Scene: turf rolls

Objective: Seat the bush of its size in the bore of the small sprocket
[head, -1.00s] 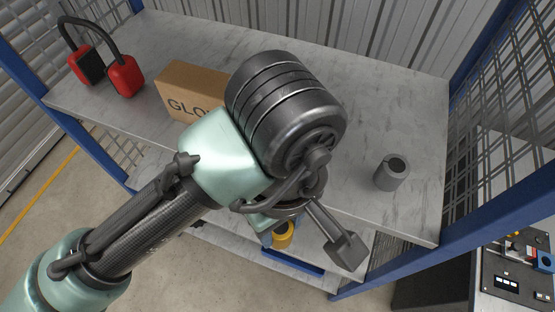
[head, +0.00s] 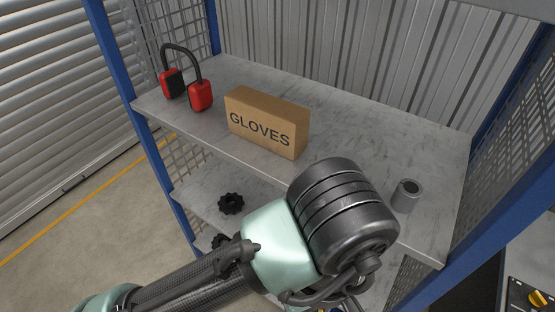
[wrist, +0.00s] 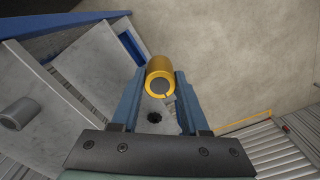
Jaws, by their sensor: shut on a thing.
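My gripper (wrist: 162,82) is shut on a yellow bush (wrist: 160,67), with its round bored end showing between the blue fingers in the wrist view. In the head view my arm hides the fingers and this bush. A black toothed sprocket (head: 231,203) lies on the lower shelf in the head view. A second sprocket (head: 219,240) is nearer, partly covered by my arm. A dark sprocket (wrist: 154,117) shows between the fingers in the wrist view, apart from the held bush. I cannot tell which is the small one. A grey bush (head: 406,197) stands on the upper shelf.
The upper shelf (head: 345,125) carries a cardboard gloves box (head: 266,122) and red ear defenders (head: 200,95). Blue rack posts (head: 150,150) and mesh sides bound the shelves. The lower shelf (head: 190,195) lies under the upper shelf's front edge.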

